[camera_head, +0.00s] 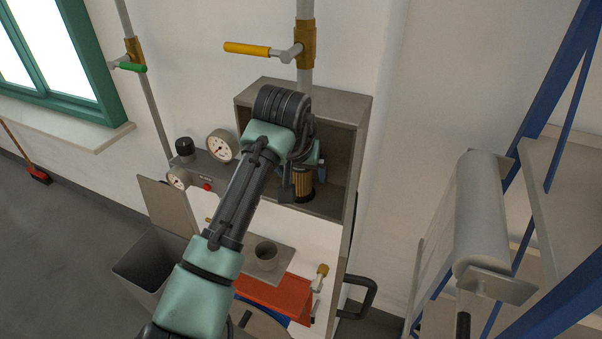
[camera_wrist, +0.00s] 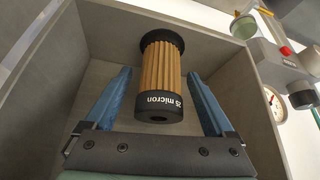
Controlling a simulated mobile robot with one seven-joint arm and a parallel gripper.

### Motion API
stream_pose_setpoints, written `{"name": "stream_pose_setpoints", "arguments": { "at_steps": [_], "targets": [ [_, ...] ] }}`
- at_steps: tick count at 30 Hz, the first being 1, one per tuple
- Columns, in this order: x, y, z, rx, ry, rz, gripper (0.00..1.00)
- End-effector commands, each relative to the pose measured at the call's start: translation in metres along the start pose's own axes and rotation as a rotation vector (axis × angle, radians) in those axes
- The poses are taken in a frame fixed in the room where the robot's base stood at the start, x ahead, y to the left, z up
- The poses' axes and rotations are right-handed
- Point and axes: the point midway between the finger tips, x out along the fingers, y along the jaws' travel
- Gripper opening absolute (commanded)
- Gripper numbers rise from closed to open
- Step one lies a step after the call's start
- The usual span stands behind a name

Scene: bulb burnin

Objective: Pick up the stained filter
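The filter is a pleated, tan-brown cartridge with black end caps, one marked "25 micron". In the wrist view the filter (camera_wrist: 162,70) stands in the middle, inside a grey open-fronted box. My gripper (camera_wrist: 160,85) is open, with one blue finger on each side of the filter and a visible gap on both sides. In the head view the filter (camera_head: 303,184) shows below my wrist, in the box's lower part, partly hidden by my arm. My gripper (camera_head: 305,172) is mostly hidden there too.
The grey box (camera_head: 360,125) has walls close around my gripper. Gauges (camera_head: 222,146) and a red button sit to its left. A cup (camera_head: 265,254) stands on a ledge below.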

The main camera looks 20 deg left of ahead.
Motion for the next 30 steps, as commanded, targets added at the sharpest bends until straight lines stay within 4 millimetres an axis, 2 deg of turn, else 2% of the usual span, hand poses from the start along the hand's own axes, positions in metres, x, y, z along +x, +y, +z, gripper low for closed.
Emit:
{"name": "stream_pose_setpoints", "arguments": {
  "at_steps": [1,2,12,14,30],
  "targets": [
    [0.0000,0.0000,0.0001,0.000,0.000,0.000,0.78],
    [0.0000,0.0000,0.0002,0.000,0.000,0.000,0.72],
    [-0.0002,0.0000,0.0002,0.000,0.000,0.000,0.11],
    [-0.0002,0.0000,0.0002,0.000,0.000,0.000,0.01],
    [-0.0002,-0.0002,0.0015,0.000,0.001,0.000,0.01]
  ]
}}
